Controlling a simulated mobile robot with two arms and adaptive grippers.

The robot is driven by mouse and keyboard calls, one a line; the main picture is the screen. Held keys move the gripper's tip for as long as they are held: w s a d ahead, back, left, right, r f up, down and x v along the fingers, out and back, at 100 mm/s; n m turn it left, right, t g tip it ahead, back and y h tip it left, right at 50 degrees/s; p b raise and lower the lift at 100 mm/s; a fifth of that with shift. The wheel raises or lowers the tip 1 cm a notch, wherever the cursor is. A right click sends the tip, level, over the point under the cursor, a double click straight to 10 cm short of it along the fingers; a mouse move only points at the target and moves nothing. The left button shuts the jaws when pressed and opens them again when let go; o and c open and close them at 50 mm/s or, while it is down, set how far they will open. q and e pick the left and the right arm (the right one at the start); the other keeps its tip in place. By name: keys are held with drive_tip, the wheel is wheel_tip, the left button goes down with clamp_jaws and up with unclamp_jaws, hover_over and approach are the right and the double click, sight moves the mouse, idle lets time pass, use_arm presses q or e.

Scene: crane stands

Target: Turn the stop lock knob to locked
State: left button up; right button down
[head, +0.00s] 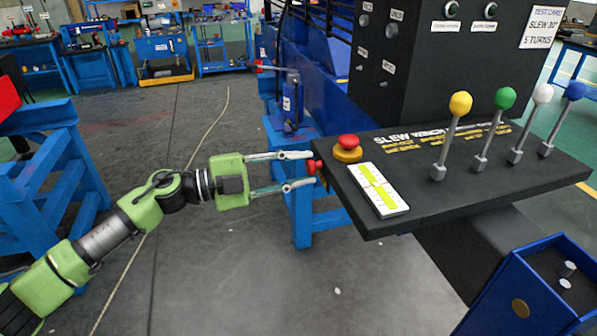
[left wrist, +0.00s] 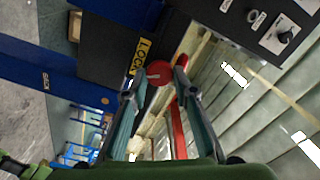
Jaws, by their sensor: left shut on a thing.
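The stop lock knob (head: 315,167) is a small red knob on the left end face of the black console (head: 440,203). My left gripper (head: 311,168) reaches it from the left, one finger on each side, and is shut on it. In the left wrist view the red round knob (left wrist: 159,73) sits between the two fingertips, with a pale bar across its face. A yellow LOCK label (left wrist: 141,56) is on the dark panel beside it. The fingers partly cover the knob's sides. My right gripper is not in view.
On the console top are a red mushroom button (head: 347,143), a white and yellow plate (head: 378,190) and levers with yellow (head: 460,103), green (head: 506,98), white (head: 543,93) and blue (head: 574,91) knobs. A blue bench (head: 45,150) stands left.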

use_arm(q)
drive_tip(key=m+b, duration=0.2)
drive_tip(key=m, duration=0.3)
drive_tip(key=shift+f+b, duration=0.15)
drive_tip(key=shift+b, duration=0.2)
drive_tip(key=shift+m, duration=0.4)
drive_tip(key=o, duration=1.1)
drive_tip(key=shift+c, duration=0.2)
drive_tip(key=shift+s+a, duration=0.15)
drive_tip(key=shift+a, duration=0.3)
drive_tip(key=v, duration=1.1)
